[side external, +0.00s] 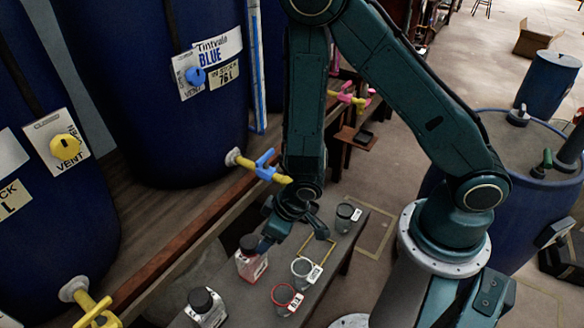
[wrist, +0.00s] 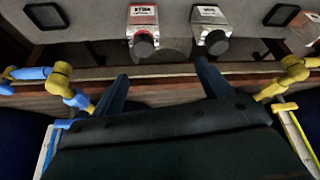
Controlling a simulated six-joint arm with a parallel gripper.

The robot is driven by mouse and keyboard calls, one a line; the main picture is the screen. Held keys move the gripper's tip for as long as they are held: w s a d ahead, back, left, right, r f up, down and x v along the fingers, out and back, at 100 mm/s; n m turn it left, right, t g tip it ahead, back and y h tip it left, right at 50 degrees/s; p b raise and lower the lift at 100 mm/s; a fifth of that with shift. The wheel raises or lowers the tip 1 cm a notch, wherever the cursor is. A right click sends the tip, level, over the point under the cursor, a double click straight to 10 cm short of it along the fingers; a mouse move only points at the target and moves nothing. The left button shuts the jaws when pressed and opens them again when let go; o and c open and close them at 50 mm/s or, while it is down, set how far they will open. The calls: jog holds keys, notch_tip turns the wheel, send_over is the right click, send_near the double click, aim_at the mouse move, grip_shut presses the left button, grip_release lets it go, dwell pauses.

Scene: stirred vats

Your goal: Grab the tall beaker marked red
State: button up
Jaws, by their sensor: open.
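A beaker with a red rim (side external: 286,297) and a small tag stands near the front of the grey bench (side external: 253,307) in the side view. I cannot read its tag or tell its height well. A white-rimmed beaker (side external: 304,271) stands just behind it, and a dark beaker (side external: 345,216) stands farther back. My gripper (side external: 294,232) is above the bench, behind and apart from the red-rimmed beaker. In the wrist view my gripper (wrist: 160,84) is open, with nothing between its two fingers. No beaker can be clearly made out in the wrist view.
A dark-capped bottle with a red label (side external: 251,262) is close to my gripper; it also shows in the wrist view (wrist: 142,17). A white-labelled bottle (side external: 206,309) stands at the front. Blue vats with a blue-handled tap (side external: 262,166) flank the bench.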

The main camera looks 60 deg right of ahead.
jog(key=shift+n+g+y, duration=0.3)
jog(key=shift+n+y, duration=0.1)
jog(key=shift+n, duration=0.5)
jog(key=s+f, duration=0.3)
jog(key=f, duration=0.1)
jog(key=s+f, duration=0.3)
jog(key=f, duration=0.2)
jog(key=s+f, duration=0.3)
jog(key=f, duration=0.1)
jog(key=shift+a+f, duration=0.3)
jog(key=shift+a, duration=0.05)
jog(key=shift+x, duration=4.25)
jog(key=shift+w+f, duration=0.1)
send_over(282, 299)
jog(key=s+a, duration=0.2)
jog(key=shift+w+f, duration=0.2)
jog(key=shift+f, duration=2.1)
jog(key=shift+c, duration=0.5)
jog(key=c, duration=0.9)
